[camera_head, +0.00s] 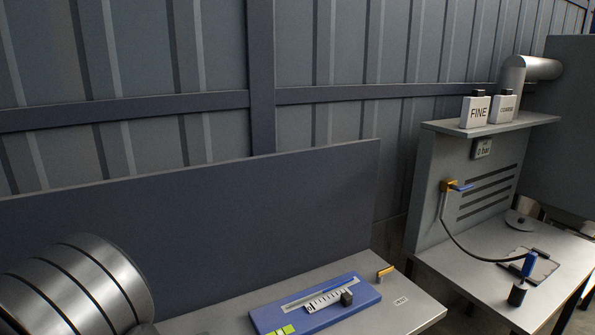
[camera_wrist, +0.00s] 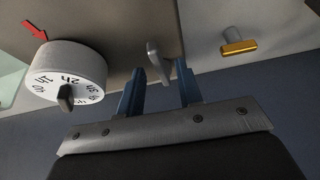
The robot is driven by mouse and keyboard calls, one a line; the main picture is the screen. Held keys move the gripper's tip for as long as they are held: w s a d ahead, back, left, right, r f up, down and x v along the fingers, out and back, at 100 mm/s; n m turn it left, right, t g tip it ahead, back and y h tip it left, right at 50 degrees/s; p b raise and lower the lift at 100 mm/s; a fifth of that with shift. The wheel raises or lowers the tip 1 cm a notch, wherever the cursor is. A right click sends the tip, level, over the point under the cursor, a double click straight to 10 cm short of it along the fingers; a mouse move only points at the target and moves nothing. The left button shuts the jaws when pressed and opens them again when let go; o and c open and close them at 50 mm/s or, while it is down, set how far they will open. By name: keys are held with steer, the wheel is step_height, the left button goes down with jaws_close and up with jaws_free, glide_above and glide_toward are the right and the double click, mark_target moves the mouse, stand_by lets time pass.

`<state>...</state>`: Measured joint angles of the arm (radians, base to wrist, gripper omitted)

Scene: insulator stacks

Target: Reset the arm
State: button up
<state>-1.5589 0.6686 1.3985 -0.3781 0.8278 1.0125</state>
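My gripper (camera_wrist: 160,80) shows in the wrist view as two blue fingers standing apart, so it is open. A small grey lever or hook (camera_wrist: 157,60) shows in the gap between the fingertips; nothing looks clamped, and I cannot tell whether a finger touches it. A white round dial (camera_wrist: 67,72) with black markings and a dark pointer knob is left of the fingers. My gripper is not visible in the head view.
In the wrist view, a red arrow (camera_wrist: 35,29) is by the dial and a brass-coloured handle (camera_wrist: 239,47) is at the right. In the head view, a blue scale device (camera_head: 360,299) lies on the near bench (camera_head: 410,311). FINE (camera_head: 475,111) and another bottle (camera_head: 503,106) stand on a shelf (camera_head: 490,128).

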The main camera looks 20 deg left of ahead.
steer(key=v, duration=1.7)
steer(key=x, duration=1.8)
steer(key=shift+d, duration=0.1)
steer(key=shift+w+f+n, duration=0.1)
steer(key=shift+n, duration=0.2)
steer(key=v, duration=1.8)
steer(key=w+a+f+n, duration=0.1)
steer(key=w+f, duration=0.1)
steer(key=f, duration=0.3)
steer(key=w+a+f+n, duration=0.1)
steer(key=w+f, duration=0.1)
steer(key=f, duration=0.4)
steer(key=w+a+f+n+g, duration=0.1)
steer(key=f, duration=0.4)
steer(key=shift+w+a+f+y, duration=0.2)
steer(key=shift+w+a+y, duration=0.2)
steer(key=shift+a+f, duration=0.15)
steer(key=shift+s+m, duration=0.2)
steer(key=shift+m, duration=0.3)
